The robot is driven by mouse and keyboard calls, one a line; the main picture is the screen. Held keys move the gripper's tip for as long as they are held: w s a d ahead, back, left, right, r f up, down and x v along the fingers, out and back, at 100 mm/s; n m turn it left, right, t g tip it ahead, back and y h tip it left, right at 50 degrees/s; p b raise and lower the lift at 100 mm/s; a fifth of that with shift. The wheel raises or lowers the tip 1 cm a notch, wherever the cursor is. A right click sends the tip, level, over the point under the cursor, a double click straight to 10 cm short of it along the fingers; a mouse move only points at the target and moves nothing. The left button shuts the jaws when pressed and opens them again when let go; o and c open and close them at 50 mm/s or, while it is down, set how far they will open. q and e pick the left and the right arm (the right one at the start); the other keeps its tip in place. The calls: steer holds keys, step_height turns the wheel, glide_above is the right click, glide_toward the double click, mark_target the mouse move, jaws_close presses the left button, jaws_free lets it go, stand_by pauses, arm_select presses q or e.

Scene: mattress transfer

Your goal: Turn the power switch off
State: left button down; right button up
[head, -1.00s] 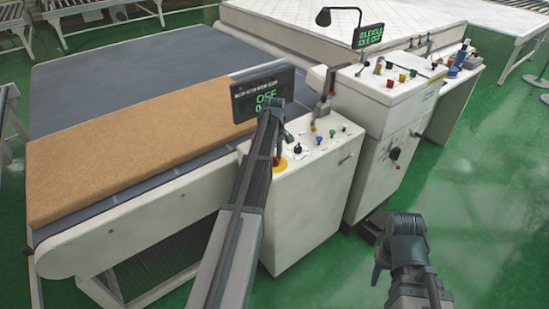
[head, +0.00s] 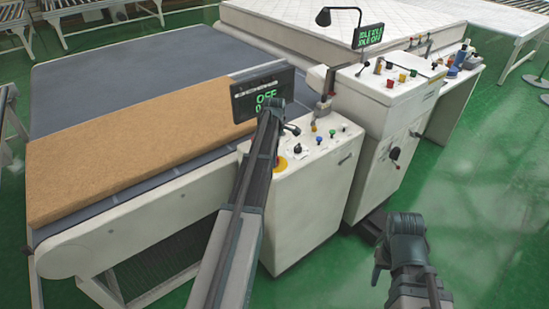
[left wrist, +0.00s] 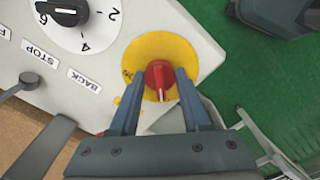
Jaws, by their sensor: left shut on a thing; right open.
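The power switch is a red rotary knob (left wrist: 160,77) on a round yellow plate (left wrist: 190,50), seen in the left wrist view. Its white pointer line faces the bottom of that picture. My left gripper (left wrist: 157,92) is shut on the red knob, with one finger on each side. In the head view my left gripper (head: 276,148) is at the top of the near white control cabinet (head: 315,195), where the yellow plate (head: 281,165) partly shows and the knob is hidden. My right gripper (head: 385,255) is open and empty over the floor, right of the cabinet.
A dark display (head: 262,95) with green "OFF" text stands behind my left gripper. A brown mattress slab (head: 120,140) lies on the conveyor at left. A second control cabinet (head: 385,110) stands behind. The green floor at right (head: 480,220) is clear.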

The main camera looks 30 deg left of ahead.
stand_by(0.5)
arm_select(q)
steer(key=shift+c, duration=1.8)
jaws_free()
steer(key=shift+r, duration=0.1)
step_height(320, 180, up, 14)
steer(key=p, duration=1.3)
steer(key=shift+f+p, duration=0.2)
steer(key=shift+p, duration=0.2)
